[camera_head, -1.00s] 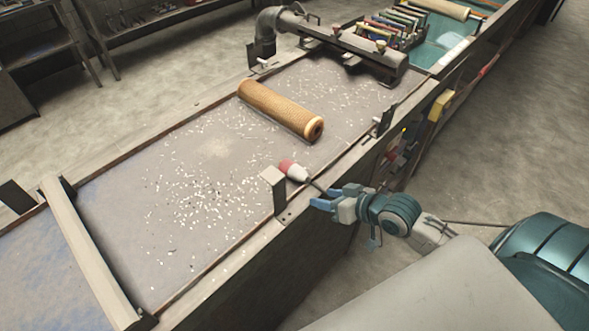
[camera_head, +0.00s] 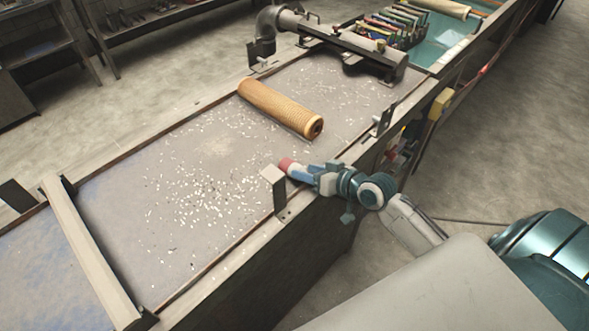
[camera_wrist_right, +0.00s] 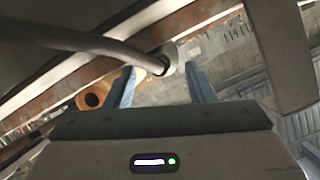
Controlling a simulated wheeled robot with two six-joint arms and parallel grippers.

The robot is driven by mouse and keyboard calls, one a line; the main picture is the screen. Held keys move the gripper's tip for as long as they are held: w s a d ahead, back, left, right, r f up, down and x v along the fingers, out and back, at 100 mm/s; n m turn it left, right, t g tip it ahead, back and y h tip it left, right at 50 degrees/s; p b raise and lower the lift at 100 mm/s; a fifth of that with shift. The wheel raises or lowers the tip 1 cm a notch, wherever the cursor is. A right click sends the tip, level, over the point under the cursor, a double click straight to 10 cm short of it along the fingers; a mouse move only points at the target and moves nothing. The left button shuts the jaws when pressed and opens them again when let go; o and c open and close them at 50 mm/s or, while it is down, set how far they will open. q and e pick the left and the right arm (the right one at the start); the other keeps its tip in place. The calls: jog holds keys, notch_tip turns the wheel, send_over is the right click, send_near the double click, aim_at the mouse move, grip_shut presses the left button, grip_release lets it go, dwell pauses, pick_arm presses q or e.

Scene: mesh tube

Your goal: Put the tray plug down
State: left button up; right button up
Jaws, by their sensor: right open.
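The tray plug (camera_head: 286,163) shows its red end in the head view, beside an upright metal bracket at the tray's near edge. My right gripper (camera_head: 296,170) reaches over that edge, and its blue fingers hide the plug's pale part. In the right wrist view, the plug's pale round end (camera_wrist_right: 171,57) and a grey stem (camera_wrist_right: 95,42) show near the open fingertips (camera_wrist_right: 163,75). The fingers stand apart on either side of it. I cannot tell whether either finger touches it. My left gripper is not in view.
A tan mesh tube (camera_head: 280,108) lies across the speckled tray (camera_head: 110,220) behind the plug; its end also shows in the right wrist view (camera_wrist_right: 92,99). The metal bracket (camera_head: 274,190) stands close left of my gripper. A pipe fixture (camera_head: 350,50) stands farther back.

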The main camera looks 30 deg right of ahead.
aim_at(301, 170)
jog(key=shift+p+x, duration=0.45)
jog(key=shift+x, duration=1.9)
jog(key=c, duration=0.9)
jog(key=shift+r, duration=0.15)
